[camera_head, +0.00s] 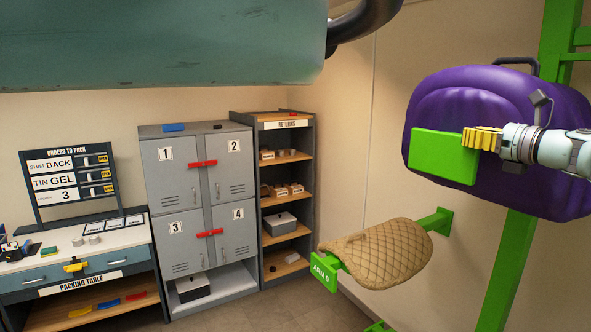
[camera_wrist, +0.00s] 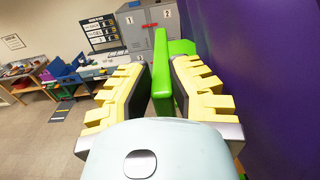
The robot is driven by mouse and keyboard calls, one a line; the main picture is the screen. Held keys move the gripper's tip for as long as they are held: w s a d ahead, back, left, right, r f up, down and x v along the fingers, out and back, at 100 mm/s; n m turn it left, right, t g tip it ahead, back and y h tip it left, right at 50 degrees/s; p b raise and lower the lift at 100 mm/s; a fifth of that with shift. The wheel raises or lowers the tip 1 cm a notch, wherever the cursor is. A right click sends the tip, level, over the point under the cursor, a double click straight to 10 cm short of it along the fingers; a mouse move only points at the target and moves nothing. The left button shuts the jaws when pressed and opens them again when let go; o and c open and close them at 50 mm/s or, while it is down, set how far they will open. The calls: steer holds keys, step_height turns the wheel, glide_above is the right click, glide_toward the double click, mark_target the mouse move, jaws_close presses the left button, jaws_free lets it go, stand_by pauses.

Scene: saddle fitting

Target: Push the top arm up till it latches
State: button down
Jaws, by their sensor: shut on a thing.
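The top arm shows as a green end plate (camera_head: 440,157) in front of a large purple padded body (camera_head: 470,95); the rest of the arm is hidden behind the purple body. My gripper (camera_head: 482,139) reaches in from the right, with its yellow fingers at the plate's right edge. The purple body (camera_wrist: 270,70) fills the right side there. The latch cannot be made out.
A lower green arm (camera_head: 325,272) bears a tan quilted pad (camera_head: 375,255) below. A green post (camera_head: 515,260) stands behind, at right. Grey lockers (camera_head: 190,205), a returns shelf (camera_head: 285,216) and a packing table (camera_head: 75,283) stand farther left. Floor between is clear.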

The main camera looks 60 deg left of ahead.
steer(key=shift+s+a+r, duration=0.15)
steer(key=shift+r, duration=0.4)
steer(key=shift+s+a+r, duration=0.1)
steer(key=shift+r, duration=0.45)
